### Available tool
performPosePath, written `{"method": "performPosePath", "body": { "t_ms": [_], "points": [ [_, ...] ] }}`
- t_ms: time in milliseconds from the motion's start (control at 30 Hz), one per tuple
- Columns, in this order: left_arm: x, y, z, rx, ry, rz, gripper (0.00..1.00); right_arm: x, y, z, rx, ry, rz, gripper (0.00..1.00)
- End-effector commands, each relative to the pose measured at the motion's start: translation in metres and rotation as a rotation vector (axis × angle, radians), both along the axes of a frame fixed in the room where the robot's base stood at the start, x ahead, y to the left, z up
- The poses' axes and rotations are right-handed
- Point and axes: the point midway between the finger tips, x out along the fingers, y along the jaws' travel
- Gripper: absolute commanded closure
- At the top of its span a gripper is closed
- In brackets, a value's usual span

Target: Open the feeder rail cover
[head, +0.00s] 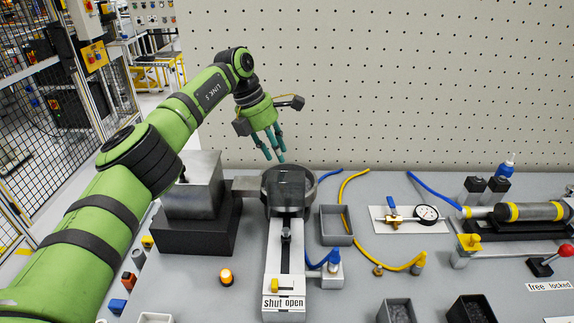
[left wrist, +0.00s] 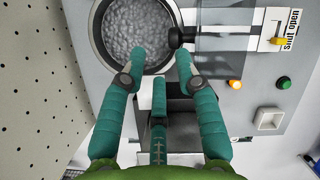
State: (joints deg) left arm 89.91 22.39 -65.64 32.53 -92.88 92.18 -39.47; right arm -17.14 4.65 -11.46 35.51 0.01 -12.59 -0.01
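The feeder has a round dark bowl (head: 304,177) and a pale rail (head: 270,265) running toward the front. In the left wrist view the bowl (left wrist: 97,35) is full of small grey parts. A clear cover (left wrist: 225,28) lies along the rail, with a dark round knob (left wrist: 176,37) beside the bowl. A yellow latch piece (head: 277,286) sits by the "shut" end of the "shut open" label (head: 284,303). My left gripper (head: 274,152) is open and empty above and behind the bowl; its teal fingers also show in the left wrist view (left wrist: 155,75). My right gripper is out of view.
A metal block on a black base (head: 195,235) stands left of the bowl. A grey open bin (head: 337,239) and a blue-topped fitting (head: 333,262) are close on the right. A lit orange lamp (head: 226,277) stands left of the rail. A pegboard wall (head: 400,90) rises behind.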

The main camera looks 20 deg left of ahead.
Motion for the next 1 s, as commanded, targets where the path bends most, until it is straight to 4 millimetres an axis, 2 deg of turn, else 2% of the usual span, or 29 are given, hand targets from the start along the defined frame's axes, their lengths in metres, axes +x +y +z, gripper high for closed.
{"method": "performPosePath", "body": {
  "t_ms": [100,333,867,1000],
  "points": [
    [-0.003,0.005,0.027,-0.005,-0.006,-0.003,0.68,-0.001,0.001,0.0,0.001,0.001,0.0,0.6],
    [-0.008,0.011,0.056,-0.01,-0.009,-0.007,0.68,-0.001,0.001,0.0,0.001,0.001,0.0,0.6],
    [-0.009,0.011,0.062,-0.013,-0.01,-0.009,0.68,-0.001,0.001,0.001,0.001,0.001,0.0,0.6],
    [-0.009,0.011,0.071,-0.012,-0.011,-0.01,0.68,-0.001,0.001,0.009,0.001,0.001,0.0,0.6]
  ]
}}
